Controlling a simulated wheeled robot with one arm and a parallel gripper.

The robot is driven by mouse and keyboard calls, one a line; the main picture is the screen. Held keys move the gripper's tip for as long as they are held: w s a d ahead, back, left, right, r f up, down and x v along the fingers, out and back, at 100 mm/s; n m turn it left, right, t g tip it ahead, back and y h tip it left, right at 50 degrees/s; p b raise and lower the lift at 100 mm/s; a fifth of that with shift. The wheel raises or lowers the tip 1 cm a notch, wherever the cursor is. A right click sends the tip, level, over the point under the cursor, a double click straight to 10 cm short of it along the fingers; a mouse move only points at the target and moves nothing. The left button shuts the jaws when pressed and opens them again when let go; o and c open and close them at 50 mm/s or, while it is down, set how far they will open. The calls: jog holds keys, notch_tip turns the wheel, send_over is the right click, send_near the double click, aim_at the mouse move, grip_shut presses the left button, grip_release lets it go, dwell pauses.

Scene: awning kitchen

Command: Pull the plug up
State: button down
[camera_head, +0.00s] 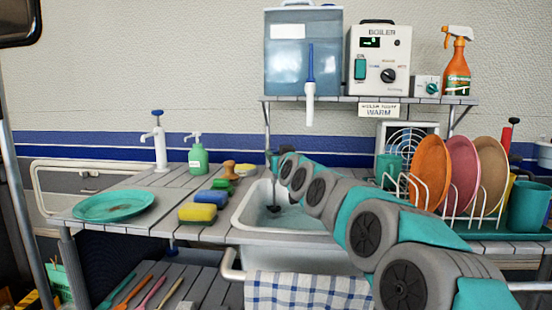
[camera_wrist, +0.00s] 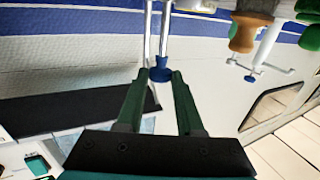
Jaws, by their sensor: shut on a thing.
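In the wrist view, my gripper (camera_wrist: 156,85) has its two green fingers around a small blue knob (camera_wrist: 160,73) at the end of a thin metal rod (camera_wrist: 165,35), which looks like the plug's pull. The fingers are shut on it. In the head view, my arm reaches over the sink (camera_head: 243,213) from the right, its end by the basin's back edge. A small dark piece (camera_head: 273,208) shows at the basin's bottom; I cannot tell whether it is the plug's base. The knob is hidden in the head view.
Sponges (camera_head: 198,212) and a teal plate (camera_head: 114,205) lie on the counter left of the sink. A dish rack with plates (camera_head: 431,168) stands to the right. A shelf (camera_head: 370,99) with a boiler (camera_head: 378,60) and water tank (camera_head: 303,50) is above the sink.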

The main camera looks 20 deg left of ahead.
jog(key=c, duration=0.6)
grip_release()
jog(key=shift+o, duration=0.2)
jog(key=v, duration=0.7)
jog(key=shift+s+d+b, duration=0.25)
jog(key=shift+s+b, duration=0.05)
jog(key=shift+b, duration=0.1)
